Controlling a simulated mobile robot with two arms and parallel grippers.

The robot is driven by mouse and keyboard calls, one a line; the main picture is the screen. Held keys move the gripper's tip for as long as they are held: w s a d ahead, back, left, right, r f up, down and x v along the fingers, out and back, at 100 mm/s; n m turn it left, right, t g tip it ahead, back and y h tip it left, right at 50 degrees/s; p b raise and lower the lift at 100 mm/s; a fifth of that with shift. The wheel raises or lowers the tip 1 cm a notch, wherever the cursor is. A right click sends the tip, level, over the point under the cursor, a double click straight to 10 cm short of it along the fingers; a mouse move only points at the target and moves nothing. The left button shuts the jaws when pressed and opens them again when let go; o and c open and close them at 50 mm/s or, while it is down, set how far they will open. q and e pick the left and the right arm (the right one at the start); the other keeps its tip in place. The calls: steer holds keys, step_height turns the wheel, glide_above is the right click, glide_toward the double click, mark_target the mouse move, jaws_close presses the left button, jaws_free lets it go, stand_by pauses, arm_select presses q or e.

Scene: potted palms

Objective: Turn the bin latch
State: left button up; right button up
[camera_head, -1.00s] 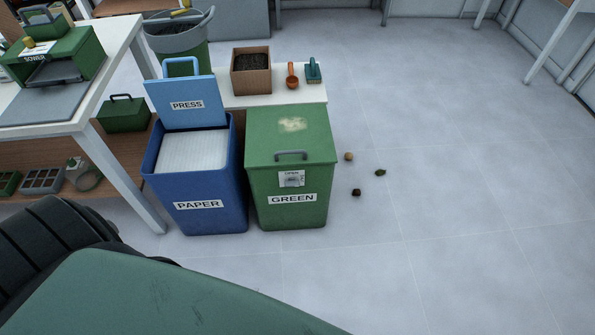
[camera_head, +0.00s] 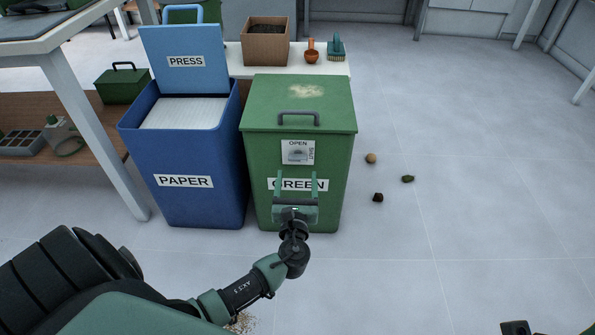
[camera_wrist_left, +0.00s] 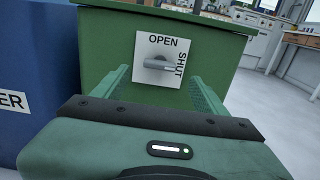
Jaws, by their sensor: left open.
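The green bin (camera_head: 300,105) has a closed lid with a grey handle and a GREEN label. Its latch (camera_head: 298,154) sits on a white plate on the front, marked OPEN at the top and SHUT at the right. In the left wrist view the grey latch lever (camera_wrist_left: 158,64) lies about level, with its end toward SHUT. My left gripper (camera_head: 297,178) is open and empty in front of the bin, below the latch in the head view. In the left wrist view its fingers (camera_wrist_left: 160,78) point at the plate, one to each side of the lever, apart from it.
A blue PAPER bin (camera_head: 182,150) with its PRESS lid raised stands close on the left. A white bench (camera_head: 330,66) behind carries a brown box (camera_head: 266,42), a scoop and a brush. Several small scraps lie right of the green bin; the floor beyond is clear.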

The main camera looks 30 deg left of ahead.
mark_target(298, 161)
arm_select(q)
steer(key=b+x, duration=0.2)
steer(key=x, duration=0.5)
steer(key=c, duration=1.4)
